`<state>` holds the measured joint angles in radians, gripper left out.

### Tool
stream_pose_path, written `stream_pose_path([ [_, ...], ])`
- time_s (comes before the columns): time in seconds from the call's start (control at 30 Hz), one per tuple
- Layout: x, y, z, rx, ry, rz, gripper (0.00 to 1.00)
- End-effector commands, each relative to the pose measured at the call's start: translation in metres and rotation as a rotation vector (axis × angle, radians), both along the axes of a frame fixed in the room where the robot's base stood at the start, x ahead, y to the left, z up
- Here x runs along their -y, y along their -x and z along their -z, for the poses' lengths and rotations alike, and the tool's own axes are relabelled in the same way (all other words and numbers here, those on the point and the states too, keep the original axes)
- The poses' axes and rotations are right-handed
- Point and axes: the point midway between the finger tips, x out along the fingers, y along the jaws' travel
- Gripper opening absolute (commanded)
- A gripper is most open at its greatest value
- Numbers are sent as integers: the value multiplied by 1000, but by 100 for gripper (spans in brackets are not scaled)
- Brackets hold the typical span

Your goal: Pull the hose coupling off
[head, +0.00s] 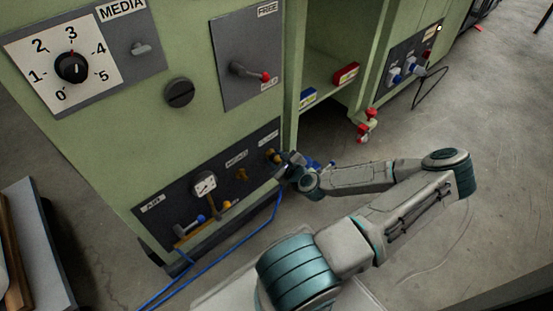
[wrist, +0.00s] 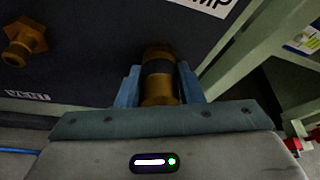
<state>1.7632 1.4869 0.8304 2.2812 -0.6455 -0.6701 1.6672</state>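The hose coupling (wrist: 158,88) is a brass cylinder with a dark band on the dark lower panel, under a label ending in "MP". It fills the space between the two blue fingers of my gripper (wrist: 160,92), with no clear gap on either side. The gripper looks shut on it. In the head view my gripper (head: 287,168) is at the right end of the panel, and brass (head: 272,154) shows just beside it. The front of the coupling is partly hidden by the gripper body in the wrist view.
A brass fitting (wrist: 22,42) sits left of the coupling, above a label. A gauge (head: 204,184) and small levers are farther left on the panel. A blue hose (head: 235,241) runs from near my gripper down to the floor. A green cabinet post (wrist: 242,52) stands close on the right.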

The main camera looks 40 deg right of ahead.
Motion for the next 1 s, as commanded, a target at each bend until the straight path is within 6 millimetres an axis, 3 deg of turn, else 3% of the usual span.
stream_pose_path([
  [0.03, 0, 0, 0, 0, 0, 0, 19],
  [0.1, 0, 0, 0, 0, 0, 0, 4],
  [1.0, 2, 23, 0, 0, 1, 0, 4],
])
